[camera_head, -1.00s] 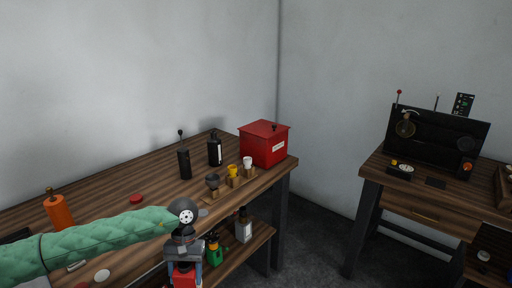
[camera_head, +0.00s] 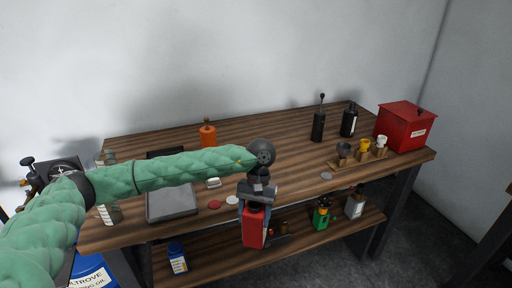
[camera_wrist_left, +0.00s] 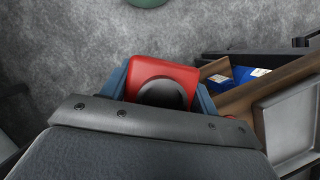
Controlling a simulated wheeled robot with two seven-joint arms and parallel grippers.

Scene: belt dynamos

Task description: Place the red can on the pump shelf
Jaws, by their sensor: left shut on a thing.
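My left gripper (camera_head: 256,212) is shut on the red can (camera_head: 254,228). It holds the can in front of the workbench's front edge, at about the height between the top and the lower shelf. The can also shows between the fingers in the left wrist view (camera_wrist_left: 162,78). The lower shelf (camera_head: 222,260) runs under the wooden bench top (camera_head: 270,135). On it stand a blue can (camera_head: 177,258), a green bottle (camera_head: 321,214) and a grey bottle (camera_head: 355,204). I cannot tell from the picture whether this is the pump shelf. My right gripper is not in view.
A red box (camera_head: 402,128) stands at the bench's right end, near a rack of small cups (camera_head: 361,155). Black bottles (camera_head: 318,126) and an orange bottle (camera_head: 208,134) stand farther back. A grey tray (camera_head: 171,203) lies at the front left. A blue drum (camera_head: 92,272) stands lower left.

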